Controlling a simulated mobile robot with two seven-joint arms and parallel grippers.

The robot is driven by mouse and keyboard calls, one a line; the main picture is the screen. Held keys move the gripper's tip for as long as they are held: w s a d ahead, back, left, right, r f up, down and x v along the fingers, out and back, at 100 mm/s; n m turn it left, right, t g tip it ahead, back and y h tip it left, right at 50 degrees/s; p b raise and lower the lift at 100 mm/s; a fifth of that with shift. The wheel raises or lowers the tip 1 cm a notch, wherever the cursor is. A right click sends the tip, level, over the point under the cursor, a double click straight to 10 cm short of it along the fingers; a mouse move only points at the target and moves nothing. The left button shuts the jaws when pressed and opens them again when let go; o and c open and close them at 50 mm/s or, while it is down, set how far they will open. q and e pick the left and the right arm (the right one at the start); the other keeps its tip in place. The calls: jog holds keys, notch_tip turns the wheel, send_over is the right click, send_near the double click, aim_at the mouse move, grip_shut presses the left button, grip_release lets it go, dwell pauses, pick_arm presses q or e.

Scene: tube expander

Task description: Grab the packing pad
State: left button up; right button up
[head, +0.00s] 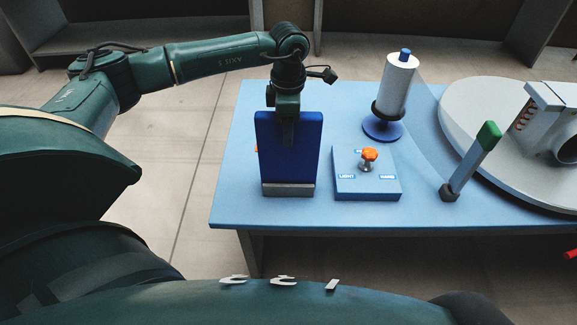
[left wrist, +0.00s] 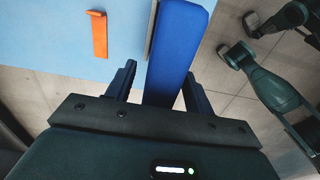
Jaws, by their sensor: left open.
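A blue pad (head: 287,165) with a grey lower strip stands on the left part of the blue table; I take it to be the packing pad. My left gripper (head: 288,125) is over its upper part from above. In the left wrist view, the blue pad (left wrist: 176,45) lies between the two fingers of my left gripper (left wrist: 160,78), with a finger on each side. The gripper is open, and a gap shows between the left finger and the pad. My right gripper is not in view.
A blue box with an orange knob (head: 369,154) sits right of the pad. Behind it stands a white roll (head: 397,85) on a blue stand. A green-tipped lever (head: 488,135) and a large grey machine (head: 480,110) are farther right. An orange piece (left wrist: 98,35) lies beside the pad.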

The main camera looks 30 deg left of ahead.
pick_arm(q)
jog(key=shift+f, duration=0.2)
grip_shut()
dwell(0.5)
